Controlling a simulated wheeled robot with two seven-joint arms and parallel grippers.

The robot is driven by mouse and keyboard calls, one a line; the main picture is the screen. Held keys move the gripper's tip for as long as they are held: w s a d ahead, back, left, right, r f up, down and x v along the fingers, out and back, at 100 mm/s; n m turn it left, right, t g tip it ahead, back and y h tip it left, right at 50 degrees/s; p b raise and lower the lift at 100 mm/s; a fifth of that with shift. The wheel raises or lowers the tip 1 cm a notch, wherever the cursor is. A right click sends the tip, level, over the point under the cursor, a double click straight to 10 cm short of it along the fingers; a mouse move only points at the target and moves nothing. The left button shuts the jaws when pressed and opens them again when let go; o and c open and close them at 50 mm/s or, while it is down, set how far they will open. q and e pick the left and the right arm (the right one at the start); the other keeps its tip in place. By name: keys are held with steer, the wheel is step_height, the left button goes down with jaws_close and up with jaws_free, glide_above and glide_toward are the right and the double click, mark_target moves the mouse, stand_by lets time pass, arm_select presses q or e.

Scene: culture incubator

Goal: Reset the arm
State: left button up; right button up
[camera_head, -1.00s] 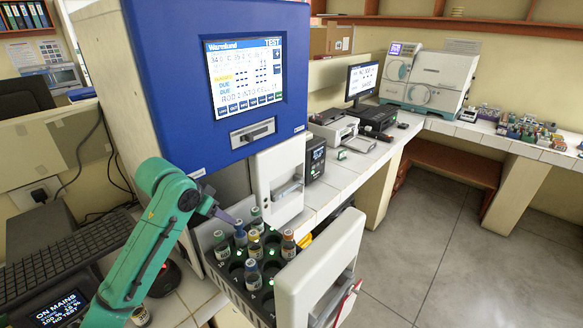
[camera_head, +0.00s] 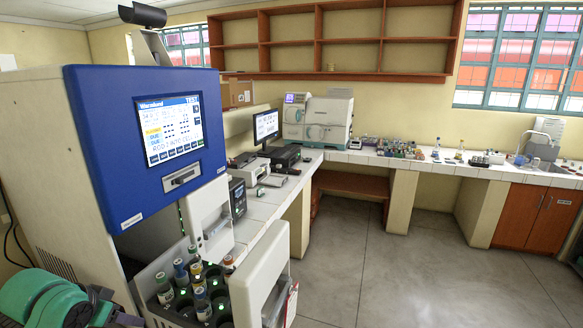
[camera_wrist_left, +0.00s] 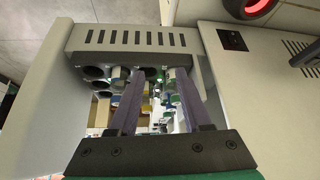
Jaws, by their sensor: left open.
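My left arm shows green at the lower left corner of the head view, beside the open drawer of the blue-fronted incubator (camera_head: 85,135). In the left wrist view my left gripper (camera_wrist_left: 158,76) has its two purple-grey fingers apart, with nothing held between them. The fingers point towards the drawer's rack (camera_wrist_left: 135,52), where bottles and empty round slots show beyond them. In the head view several capped bottles (camera_head: 165,290) stand upright in the drawer, which is pulled out with its white front (camera_head: 262,275) apart from the cabinet. My right gripper is not in view.
A white tiled counter (camera_head: 262,208) runs behind, with a monitor (camera_head: 266,126), a white analyser (camera_head: 325,120) and small bottles on it. The grey floor (camera_head: 400,270) is clear. A red-lit round device (camera_wrist_left: 250,8) shows in the left wrist view.

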arm_select(q)
steer(key=s+d+f+g, duration=0.3)
steer(key=s+d+f, duration=1.1)
steer(key=d+f, duration=0.15)
steer(key=s+a+f+m+g+b, duration=0.1)
steer(key=s+f+b, duration=0.15)
steer(key=f, duration=1.25)
steer(key=s+f+b, duration=0.1)
steer(key=f+b, duration=0.2)
steer(key=f, duration=1.2)
steer(key=s+a+f+g+b, duration=0.1)
steer(key=s+a+f+b, duration=0.1)
steer(key=s+f, duration=1.3)
steer(key=shift+a+f+y+b, duration=0.2)
steer(key=shift+a+y+b, duration=0.15)
steer(key=shift+a, duration=0.2)
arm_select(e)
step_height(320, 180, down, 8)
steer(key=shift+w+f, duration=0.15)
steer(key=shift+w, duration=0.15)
